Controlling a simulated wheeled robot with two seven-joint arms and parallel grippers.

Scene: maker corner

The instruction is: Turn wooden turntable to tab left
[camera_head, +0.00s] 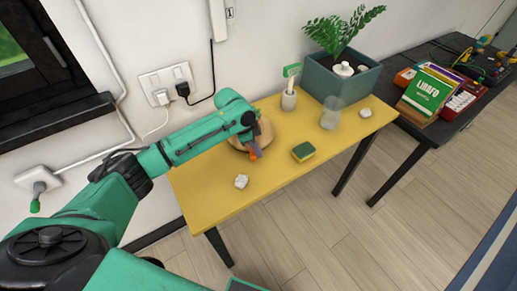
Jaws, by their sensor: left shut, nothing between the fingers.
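The round wooden turntable (238,143) lies on the yellow table toward its left back. My left arm reaches over it from the left, and the arm and gripper hide much of its top. An orange piece (256,153), perhaps the tab, shows at the turntable's front right, right by the fingertips. I cannot tell whether the fingers touch it. My right gripper is not in view.
On the yellow table (225,195) are a crumpled white piece (241,181), a sponge (303,152), a holder with a green-headed brush (289,100), a clear glass (331,113) and a planter (340,82). The table's front middle is clear. A dark table with books stands right.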

